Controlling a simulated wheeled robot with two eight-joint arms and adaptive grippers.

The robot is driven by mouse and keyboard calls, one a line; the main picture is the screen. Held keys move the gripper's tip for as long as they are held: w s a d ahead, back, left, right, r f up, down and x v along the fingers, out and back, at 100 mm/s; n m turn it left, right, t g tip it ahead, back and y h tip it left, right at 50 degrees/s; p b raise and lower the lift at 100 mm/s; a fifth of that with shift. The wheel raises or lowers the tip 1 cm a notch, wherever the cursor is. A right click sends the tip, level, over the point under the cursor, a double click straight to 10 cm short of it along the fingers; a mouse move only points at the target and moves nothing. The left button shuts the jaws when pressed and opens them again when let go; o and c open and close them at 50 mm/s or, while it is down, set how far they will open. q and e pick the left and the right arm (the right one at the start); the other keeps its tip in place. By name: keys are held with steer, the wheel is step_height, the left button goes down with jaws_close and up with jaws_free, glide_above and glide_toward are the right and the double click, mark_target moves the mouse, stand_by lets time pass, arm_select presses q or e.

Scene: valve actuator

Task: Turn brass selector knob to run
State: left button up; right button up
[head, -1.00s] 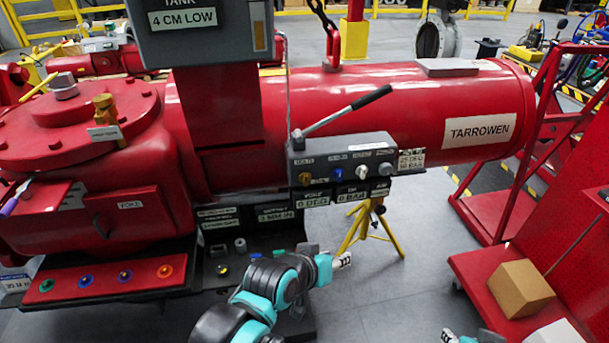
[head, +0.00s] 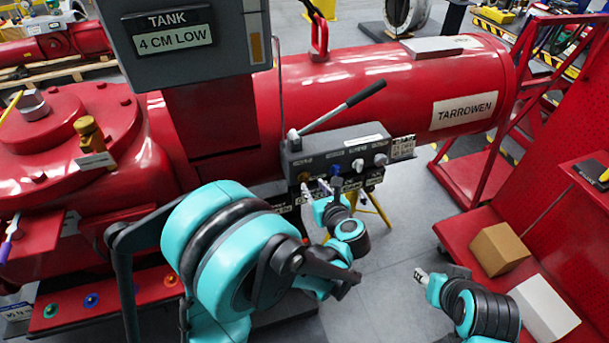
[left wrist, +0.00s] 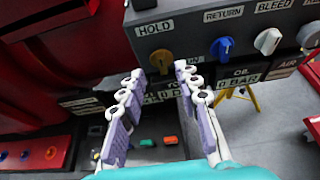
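The brass selector knob (left wrist: 161,61) sits on the front of a grey control box (left wrist: 195,28), under a HOLD label. In the head view the brass knob (head: 304,176) is at the left end of the box's row of knobs. My left gripper (left wrist: 157,76) is open and empty; its two fingers point at the brass knob, one on each side of it in the picture. I cannot tell whether they touch it. In the head view the left gripper (head: 314,187) is just below the knob row. My right gripper (head: 421,275) hangs low at right, away from the box.
A blue RETURN knob (left wrist: 221,48) is close right of the left gripper, with a white BLEED knob (left wrist: 268,41) beyond. A hand lever (head: 340,108) slopes above the box. A red cart (head: 463,240) with boxes stands at right.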

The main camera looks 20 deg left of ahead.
mark_target(306, 177)
arm_select(q)
steer(key=b+x, duration=0.1)
steer(key=x, duration=0.5)
steer(key=shift+w+a+f, duration=0.1)
steer(key=shift+w+a, duration=0.15)
steer(key=shift+c, duration=0.3)
jaws_close()
